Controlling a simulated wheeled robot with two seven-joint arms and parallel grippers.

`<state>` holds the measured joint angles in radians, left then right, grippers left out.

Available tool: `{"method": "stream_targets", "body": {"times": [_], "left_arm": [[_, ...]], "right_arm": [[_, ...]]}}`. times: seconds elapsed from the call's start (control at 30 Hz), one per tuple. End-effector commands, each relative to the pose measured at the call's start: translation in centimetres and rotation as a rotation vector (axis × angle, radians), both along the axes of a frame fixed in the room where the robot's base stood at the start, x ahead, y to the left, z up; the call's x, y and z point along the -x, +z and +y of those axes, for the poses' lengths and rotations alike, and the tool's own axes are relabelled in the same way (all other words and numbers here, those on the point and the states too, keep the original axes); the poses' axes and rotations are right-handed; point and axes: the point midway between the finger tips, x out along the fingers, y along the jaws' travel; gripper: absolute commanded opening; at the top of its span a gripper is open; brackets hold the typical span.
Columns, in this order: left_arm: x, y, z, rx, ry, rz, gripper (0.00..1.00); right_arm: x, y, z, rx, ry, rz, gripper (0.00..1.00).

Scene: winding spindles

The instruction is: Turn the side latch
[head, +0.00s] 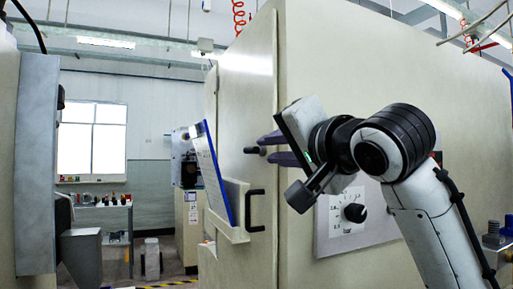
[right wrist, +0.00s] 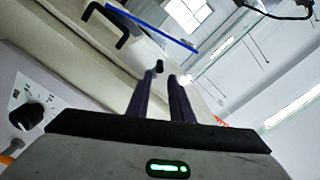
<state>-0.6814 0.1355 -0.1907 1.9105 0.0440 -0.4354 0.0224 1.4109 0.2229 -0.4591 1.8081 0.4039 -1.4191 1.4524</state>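The side latch looks like a small dark knob (head: 251,150) on the side face of the large cream cabinet. In the right wrist view the latch (right wrist: 159,65) shows between and just beyond the fingertips. Whether a finger touches the latch I cannot tell. My left gripper is not in view.
A black handle (head: 255,210) sits below the latch. A tilted blue-edged board (head: 214,172) rests in a cream holder to the left. A dial (head: 355,212) is on the cabinet's panel at the right. A grey machine (head: 37,160) stands far left; open floor lies between.

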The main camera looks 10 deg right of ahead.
Motion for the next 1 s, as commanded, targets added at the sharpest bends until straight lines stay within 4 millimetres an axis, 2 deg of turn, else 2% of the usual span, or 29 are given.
{"method": "stream_targets", "body": {"times": [0.2, 0.4, 0.77, 0.8, 0.9, 1.0], "left_arm": [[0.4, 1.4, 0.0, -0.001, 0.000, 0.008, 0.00], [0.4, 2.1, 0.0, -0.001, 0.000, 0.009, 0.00], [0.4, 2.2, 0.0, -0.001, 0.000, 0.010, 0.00], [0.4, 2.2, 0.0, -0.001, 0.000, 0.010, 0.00], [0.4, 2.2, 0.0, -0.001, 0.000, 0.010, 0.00], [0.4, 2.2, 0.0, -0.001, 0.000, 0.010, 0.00]], "right_arm": [[-4.1, 0.2, 1.3, 0.002, -0.001, 0.005, 0.20], [-6.4, 0.1, 2.1, 0.002, 0.000, 0.002, 0.20], [-7.1, 0.0, 2.3, 0.001, 0.001, -0.001, 0.20], [-7.1, 0.0, 2.3, 0.001, 0.001, 0.000, 0.18], [-7.1, 0.0, 2.3, 0.001, 0.001, 0.000, 0.01], [-7.1, 0.0, 2.3, 0.001, 0.001, 0.000, 0.00]]}}
